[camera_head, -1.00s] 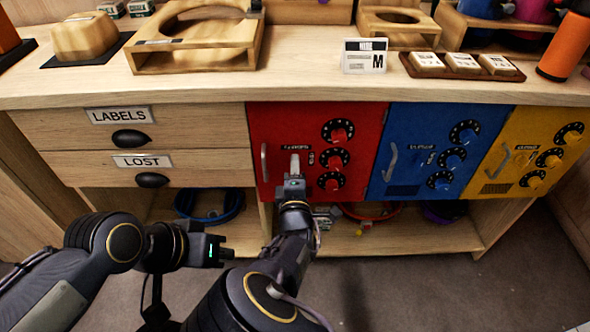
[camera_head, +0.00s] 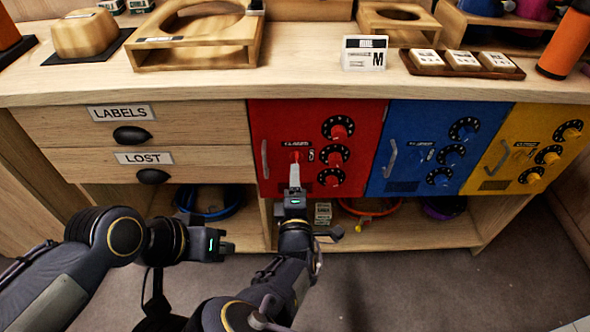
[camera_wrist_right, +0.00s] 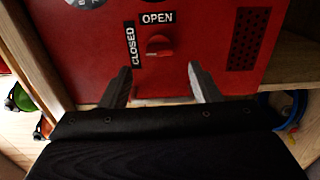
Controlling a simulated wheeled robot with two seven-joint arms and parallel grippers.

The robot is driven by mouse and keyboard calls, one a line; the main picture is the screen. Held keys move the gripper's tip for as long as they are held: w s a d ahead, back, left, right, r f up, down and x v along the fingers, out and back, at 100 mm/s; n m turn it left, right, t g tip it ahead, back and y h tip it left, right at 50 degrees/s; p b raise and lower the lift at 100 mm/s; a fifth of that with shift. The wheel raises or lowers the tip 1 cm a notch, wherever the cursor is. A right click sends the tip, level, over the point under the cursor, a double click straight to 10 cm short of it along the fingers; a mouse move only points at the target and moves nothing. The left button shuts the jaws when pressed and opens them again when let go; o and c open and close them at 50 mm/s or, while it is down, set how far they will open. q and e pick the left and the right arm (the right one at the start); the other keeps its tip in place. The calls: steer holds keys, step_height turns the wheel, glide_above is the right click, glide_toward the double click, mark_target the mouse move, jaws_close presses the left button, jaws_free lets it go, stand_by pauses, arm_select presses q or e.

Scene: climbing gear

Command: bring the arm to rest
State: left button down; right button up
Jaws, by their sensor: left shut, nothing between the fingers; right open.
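My right gripper (camera_head: 294,178) is in front of the lower part of the red door (camera_head: 285,122) in the head view. In the right wrist view its two fingers (camera_wrist_right: 163,82) are apart with nothing between them. Beyond them is a red knob (camera_wrist_right: 159,45) on the red door, with an OPEN label (camera_wrist_right: 157,18) above it and a CLOSED label (camera_wrist_right: 131,47) on its left. The fingers appear clear of the knob. My left gripper (camera_head: 225,246) is shut and empty, low at the left, in front of the open shelf.
Blue (camera_head: 410,125) and yellow (camera_head: 525,130) doors stand right of the red one, with handles sticking out. LABELS and LOST drawers are at left. Blue (camera_head: 210,210) and red rings lie on the lower shelf. The counter (camera_head: 300,65) holds wooden stands and a card. Floor in front is clear.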

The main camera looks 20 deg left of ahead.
steer(key=shift+v, duration=1.15)
steer(key=shift+d, duration=0.1)
steer(key=d+m+g+h, duration=0.1)
steer(key=d+m+g, duration=0.8)
steer(key=d+m, duration=0.4)
steer(key=s+d+r+m+g+y, duration=0.1)
steer(key=s+d+r+m, duration=0.25)
steer(key=s+d, duration=0.2)
steer(key=s+d+r+m+g+y, duration=0.1)
steer(key=s+d+r+m, duration=0.3)
steer(key=d, duration=0.3)
steer(key=s+d+m+h, duration=0.2)
steer(key=s+d+m, duration=0.1)
steer(key=s+d, duration=0.65)
step_height(320, 180, up, 24)
steer(key=s+a+p, duration=0.1)
steer(key=p, duration=2.3)
steer(key=shift+s+a+g, duration=0.2)
steer(key=shift+a+g, duration=0.1)
steer(key=shift+g, duration=0.1)
